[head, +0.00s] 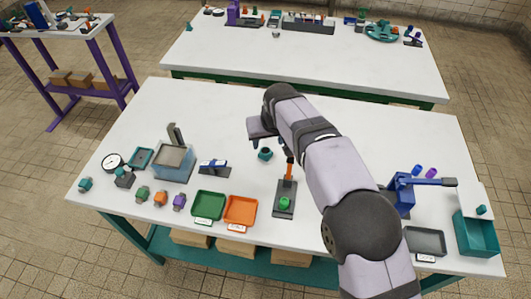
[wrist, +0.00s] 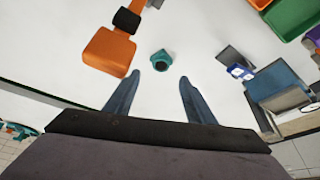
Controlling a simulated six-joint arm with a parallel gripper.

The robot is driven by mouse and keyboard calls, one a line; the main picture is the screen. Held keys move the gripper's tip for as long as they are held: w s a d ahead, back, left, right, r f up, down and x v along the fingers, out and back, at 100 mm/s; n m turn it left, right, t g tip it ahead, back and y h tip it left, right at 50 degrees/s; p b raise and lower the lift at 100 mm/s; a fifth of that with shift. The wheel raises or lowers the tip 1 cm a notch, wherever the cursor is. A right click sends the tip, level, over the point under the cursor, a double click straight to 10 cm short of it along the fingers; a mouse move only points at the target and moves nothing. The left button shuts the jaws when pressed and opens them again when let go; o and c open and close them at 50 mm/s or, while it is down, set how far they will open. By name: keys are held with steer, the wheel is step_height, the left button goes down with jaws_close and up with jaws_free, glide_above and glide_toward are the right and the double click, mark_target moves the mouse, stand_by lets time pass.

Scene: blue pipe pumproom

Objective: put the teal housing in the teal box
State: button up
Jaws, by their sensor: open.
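The teal housing (head: 265,153) stands on the white table near the middle, a small hollow piece with a dark opening. In the wrist view the teal housing (wrist: 162,60) lies just beyond my fingertips, roughly centred between them. My gripper (wrist: 160,76) is open and empty, with both fingers apart. In the head view my gripper (head: 262,128) is above and behind the housing, and its fingertips are hard to see. The teal box (head: 477,238) is at the table's right end.
An orange-handled tool (head: 288,172) stands right of the housing, also close by in the wrist view (wrist: 110,50). A blue vise-like tool (head: 403,193) and grey tray (head: 425,242) are near the box. Green (head: 208,207) and orange (head: 240,211) trays line the front edge.

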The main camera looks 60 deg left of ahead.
mark_target(265, 150)
steer(key=shift+p+x, duration=1.4)
steer(key=shift+x, duration=2.1)
steer(key=shift+s, duration=0.15)
jaws_close()
steer(key=shift+d, duration=0.1)
step_height(265, 150, up, 10)
steer(key=b, duration=0.1)
steer(key=shift+b, duration=0.4)
